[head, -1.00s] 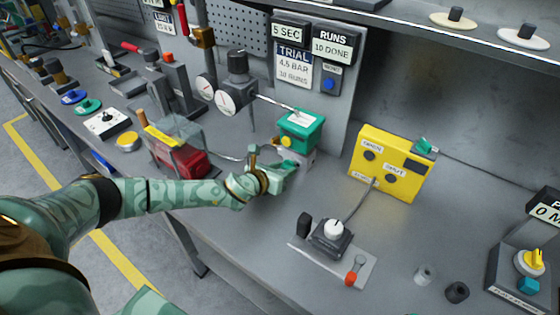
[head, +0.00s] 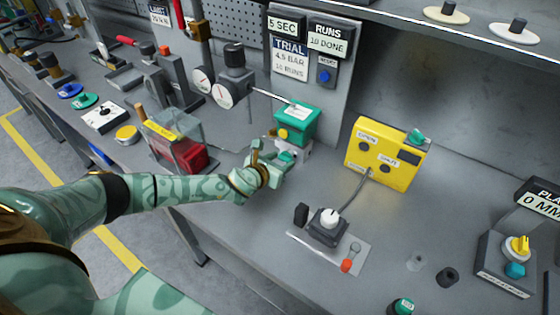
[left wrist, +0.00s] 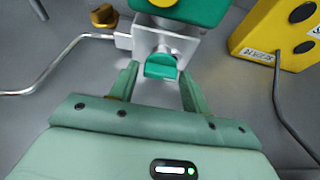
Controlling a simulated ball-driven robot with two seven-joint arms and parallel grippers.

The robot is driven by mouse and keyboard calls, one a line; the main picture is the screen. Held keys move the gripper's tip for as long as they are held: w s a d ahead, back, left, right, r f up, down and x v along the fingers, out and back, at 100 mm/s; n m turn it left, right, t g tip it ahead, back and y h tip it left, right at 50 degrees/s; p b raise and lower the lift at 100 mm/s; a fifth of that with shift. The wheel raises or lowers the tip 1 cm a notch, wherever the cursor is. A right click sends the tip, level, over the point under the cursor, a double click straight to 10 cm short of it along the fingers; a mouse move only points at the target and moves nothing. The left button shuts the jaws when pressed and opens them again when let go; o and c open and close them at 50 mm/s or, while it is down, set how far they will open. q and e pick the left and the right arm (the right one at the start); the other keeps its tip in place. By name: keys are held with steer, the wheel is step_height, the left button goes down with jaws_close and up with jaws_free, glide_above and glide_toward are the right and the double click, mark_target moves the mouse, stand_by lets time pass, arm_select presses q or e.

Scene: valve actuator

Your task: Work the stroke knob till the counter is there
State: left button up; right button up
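A teal knob (left wrist: 161,66) sits on the front of a grey metal block (left wrist: 170,45) under the green actuator box (head: 297,123). My left gripper (left wrist: 158,92) is open, with its two fingers to either side of and just short of this knob. In the head view my left gripper (head: 280,160) is at the block and hides most of the knob. Whether this is the stroke knob cannot be read. A runs display (head: 328,42) reads 10 DONE. Another display (head: 541,204), cut off at the right edge, reads 0 MM. My right gripper is not in view.
A yellow box (head: 386,153) with a cable stands right of the actuator. A white-knobbed unit (head: 328,226) sits on a plate in front. A red-based clear case (head: 178,145) stands left of my gripper. A yellow-knob box (head: 506,262) is far right. The bench between is mostly clear.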

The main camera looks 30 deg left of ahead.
arm_select(q)
steer(key=shift+s+r, duration=0.15)
steer(key=shift+s, duration=0.1)
steer(key=p+v, duration=0.4)
steer(key=v, duration=1.1)
steer(key=shift+s, duration=0.4)
